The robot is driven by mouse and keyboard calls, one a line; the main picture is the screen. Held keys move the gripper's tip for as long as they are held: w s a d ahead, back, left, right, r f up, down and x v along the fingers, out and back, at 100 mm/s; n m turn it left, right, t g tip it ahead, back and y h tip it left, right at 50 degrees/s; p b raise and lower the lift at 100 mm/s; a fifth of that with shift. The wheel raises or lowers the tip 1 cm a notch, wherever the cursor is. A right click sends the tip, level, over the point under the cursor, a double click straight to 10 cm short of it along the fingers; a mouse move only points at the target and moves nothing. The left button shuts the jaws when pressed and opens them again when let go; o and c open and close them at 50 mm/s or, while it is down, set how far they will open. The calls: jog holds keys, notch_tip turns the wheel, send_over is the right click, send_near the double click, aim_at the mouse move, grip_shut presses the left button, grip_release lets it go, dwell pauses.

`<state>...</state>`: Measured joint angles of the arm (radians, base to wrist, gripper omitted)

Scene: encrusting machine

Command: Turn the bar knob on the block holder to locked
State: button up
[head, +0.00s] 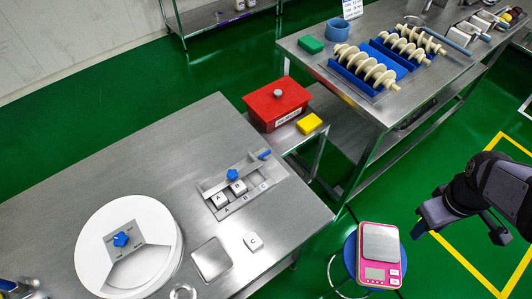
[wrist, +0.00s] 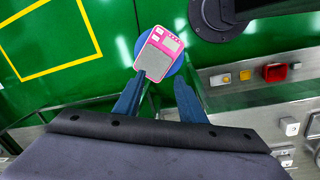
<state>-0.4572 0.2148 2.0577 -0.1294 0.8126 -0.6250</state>
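The block holder (head: 212,211) is a grey metal fixture on the steel table in the head view, with slots marked A, B and C. Block A (head: 220,200) and block B (head: 239,187) sit in it, and block C (head: 253,241) lies loose on the table in front. A blue bar knob (head: 264,154) is at the holder's right back end, and a blue lobed knob (head: 232,174) is at its back middle. The bar's lock marking is too small to read. My gripper (head: 424,224) is far right of the holder; its fingers (wrist: 159,80) are apart and empty.
A pink scale (head: 380,272) on a blue stool stands between my gripper and the table. A red lidded box (head: 278,105) and a yellow block (head: 309,124) are behind the holder. A white round drum (head: 90,250) stands left. Clear tabletop lies right of the holder.

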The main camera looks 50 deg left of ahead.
jog(key=w+a+n+t, duration=0.1)
jog(key=w+a+n, duration=0.1)
jog(key=a+n, duration=0.85)
jog(key=n+t+y, duration=0.2)
jog(key=n, duration=1.5)
send_near(264, 154)
jog(key=shift+w+f+b, duration=0.1)
jog(key=shift+f+b, duration=0.3)
jog(key=shift+f, duration=0.4)
jog(key=shift+m, duration=0.25)
jog(key=shift+p+x, duration=0.9)
jog(key=shift+x, duration=2.75)
jog(key=shift+w, duration=0.1)
grip_shut()
